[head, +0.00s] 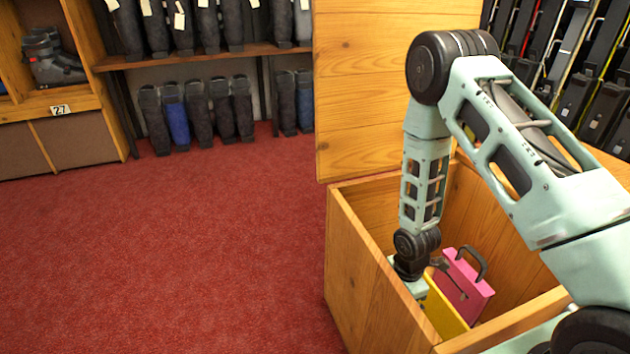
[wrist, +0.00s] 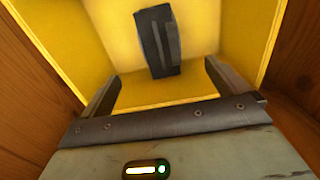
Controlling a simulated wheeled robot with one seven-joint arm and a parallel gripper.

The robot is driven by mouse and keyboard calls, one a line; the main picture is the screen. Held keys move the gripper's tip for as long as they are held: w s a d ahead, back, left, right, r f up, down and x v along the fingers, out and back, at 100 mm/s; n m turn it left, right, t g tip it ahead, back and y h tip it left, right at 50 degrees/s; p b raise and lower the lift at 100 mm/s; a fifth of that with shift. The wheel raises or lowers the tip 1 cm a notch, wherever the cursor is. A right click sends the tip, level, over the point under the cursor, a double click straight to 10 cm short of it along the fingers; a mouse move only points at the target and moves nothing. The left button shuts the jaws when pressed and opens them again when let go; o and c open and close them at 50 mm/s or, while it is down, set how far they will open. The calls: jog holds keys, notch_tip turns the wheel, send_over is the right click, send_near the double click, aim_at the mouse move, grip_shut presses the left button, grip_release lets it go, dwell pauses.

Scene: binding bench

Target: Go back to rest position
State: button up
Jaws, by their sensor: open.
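My gripper (wrist: 162,72) is open, with its two dark fingers apart and nothing held between them. It points down into a yellow container (wrist: 130,92). A dark grey block-like object (wrist: 158,42) is inside the container, beyond the fingertips and apart from them. In the head view my arm reaches down into an open wooden chest, and the yellow container (head: 445,310) shows partly behind the chest's front wall. The fingers are mostly hidden there.
The wooden chest (head: 362,265) has its lid (head: 365,90) raised. A pink case (head: 465,285) with a dark handle stands inside, beside the yellow container. Boot shelves (head: 200,55) line the back wall. Red carpet (head: 210,240) on the left is clear.

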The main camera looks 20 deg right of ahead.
notch_tip(320, 180, up, 18)
jog(key=w+m+t, duration=0.1)
jog(key=w+m, duration=0.1)
jog(key=m, duration=0.7)
jog(key=s+a+r+m+t, duration=0.1)
jog(key=s+r+m, duration=0.2)
jog(key=r+m, duration=0.3)
jog(key=s+a+r+m+t, duration=0.1)
jog(key=s+r+m, duration=0.2)
jog(key=r, duration=0.4)
jog(key=s+a+r+n+g+p, duration=0.1)
jog(key=s+a+r+n+p, duration=0.2)
jog(key=s+a+r, duration=0.45)
jog(key=s+a+r+n+g+p, duration=0.2)
jog(key=s+a+n+p, duration=0.25)
jog(key=a, duration=0.65)
notch_tip(320, 180, up, 38)
jog(key=s+p, duration=0.1)
jog(key=p, duration=3.6)
jog(key=shift+f+y, duration=0.25)
jog(key=shift+y, duration=0.05)
